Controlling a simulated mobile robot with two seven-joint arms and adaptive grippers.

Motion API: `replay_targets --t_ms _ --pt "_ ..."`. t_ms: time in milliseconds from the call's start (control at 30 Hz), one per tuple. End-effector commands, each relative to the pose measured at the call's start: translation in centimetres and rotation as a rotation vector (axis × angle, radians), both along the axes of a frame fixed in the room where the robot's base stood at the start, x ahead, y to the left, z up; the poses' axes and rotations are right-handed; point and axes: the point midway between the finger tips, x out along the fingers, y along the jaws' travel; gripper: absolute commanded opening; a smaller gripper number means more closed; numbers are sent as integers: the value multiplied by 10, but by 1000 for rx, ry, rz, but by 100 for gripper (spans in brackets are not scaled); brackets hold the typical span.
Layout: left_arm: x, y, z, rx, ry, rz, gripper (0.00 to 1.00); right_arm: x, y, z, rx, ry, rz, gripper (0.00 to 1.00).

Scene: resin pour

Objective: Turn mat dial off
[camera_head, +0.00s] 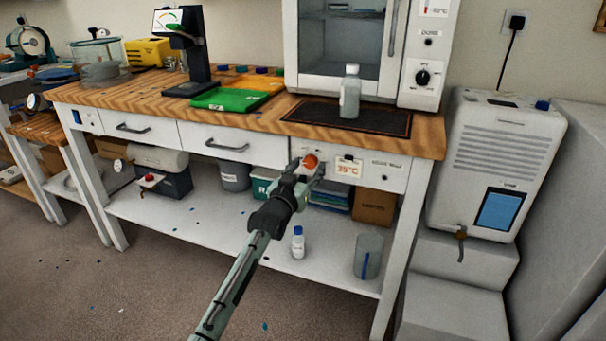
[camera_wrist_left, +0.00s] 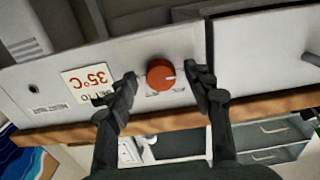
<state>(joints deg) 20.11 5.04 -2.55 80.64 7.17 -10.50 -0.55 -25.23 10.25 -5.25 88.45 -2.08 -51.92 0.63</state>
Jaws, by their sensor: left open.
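The mat dial is a round orange-red knob (camera_head: 311,161) on the white front panel of the bench, left of a 35°C label. In the left wrist view, which is upside down, the dial (camera_wrist_left: 160,74) has a white pointer mark toward the picture's right. My left gripper (camera_head: 307,170) is open in front of the panel. In the left wrist view its fingers (camera_wrist_left: 160,82) stand on either side of the dial, with visible gaps. I cannot tell whether the fingertips touch the panel. The dark mat (camera_head: 300,114) lies on the bench top above. My right gripper is not in view.
A capped bottle (camera_head: 350,93) stands on the mat, before a white oven (camera_head: 422,58). A drawer with a handle (camera_head: 227,146) is left of the dial. The lower shelf (camera_head: 225,207) holds boxes and containers. A white machine (camera_head: 505,165) stands at the right.

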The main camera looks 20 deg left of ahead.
Motion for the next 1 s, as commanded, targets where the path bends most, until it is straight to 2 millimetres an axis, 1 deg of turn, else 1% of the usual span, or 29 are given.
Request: replay_targets --t_ms 167,400,500,600,733,1000 --pt "-25 1 -2 0 1 1 51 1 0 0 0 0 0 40" --pt "-78 3 -2 0 3 0 51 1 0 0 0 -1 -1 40" --pt "-95 4 -2 0 3 0 51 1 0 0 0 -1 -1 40" --pt "-108 4 -1 0 2 1 51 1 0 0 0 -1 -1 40" --pt "-116 4 0 0 1 1 51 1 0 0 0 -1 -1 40" --pt "-118 4 0 0 0 1 51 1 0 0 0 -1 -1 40"
